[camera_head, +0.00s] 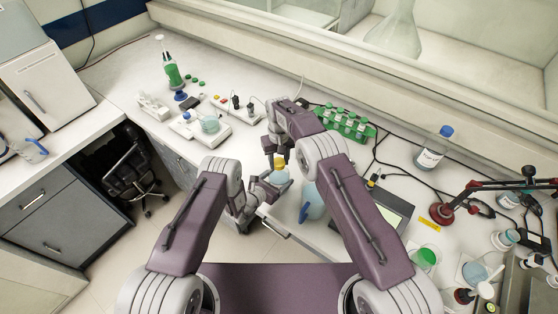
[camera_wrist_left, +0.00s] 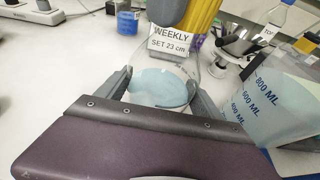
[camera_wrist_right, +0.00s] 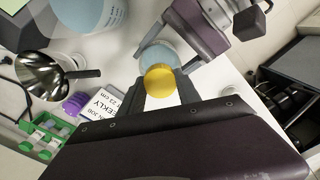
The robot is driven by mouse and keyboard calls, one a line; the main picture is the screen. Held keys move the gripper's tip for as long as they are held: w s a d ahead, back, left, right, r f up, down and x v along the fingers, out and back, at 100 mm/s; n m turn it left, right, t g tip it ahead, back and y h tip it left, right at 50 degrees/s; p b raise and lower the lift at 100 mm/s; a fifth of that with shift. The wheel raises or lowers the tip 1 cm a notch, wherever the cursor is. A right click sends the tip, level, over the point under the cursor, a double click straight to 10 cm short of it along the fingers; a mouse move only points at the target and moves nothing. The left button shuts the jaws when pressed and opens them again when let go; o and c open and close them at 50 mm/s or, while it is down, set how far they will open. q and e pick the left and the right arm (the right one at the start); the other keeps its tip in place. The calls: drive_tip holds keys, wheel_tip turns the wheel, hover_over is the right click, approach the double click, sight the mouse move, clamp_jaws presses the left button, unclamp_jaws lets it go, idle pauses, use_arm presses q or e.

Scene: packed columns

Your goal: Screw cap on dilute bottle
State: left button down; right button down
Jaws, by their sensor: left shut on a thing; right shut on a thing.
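The dilute bottle is a clear round vessel with pale blue liquid, seen in the head view (camera_head: 279,177) and the left wrist view (camera_wrist_left: 160,88). My left gripper (camera_wrist_left: 160,95) is shut around its body from both sides. A yellow cap (camera_wrist_right: 160,85) is held between the fingers of my right gripper (camera_wrist_right: 160,88), which reaches from above. The cap (camera_head: 280,162) is at the top of the bottle in the head view. In the right wrist view the cap overlaps the bottle (camera_wrist_right: 158,55). Whether cap and neck touch is hidden by the fingers.
A large blue beaker (camera_head: 312,204) stands close to the right of the bottle. A green tube rack (camera_head: 345,122) is behind it. A blue-capped bottle (camera_head: 434,150) stands at the back right. The bench's front edge is close.

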drive_tip(key=m, duration=0.6)
drive_tip(key=c, duration=0.9)
unclamp_jaws()
drive_tip(key=shift+o, duration=0.2)
drive_tip(key=shift+r, duration=2.3)
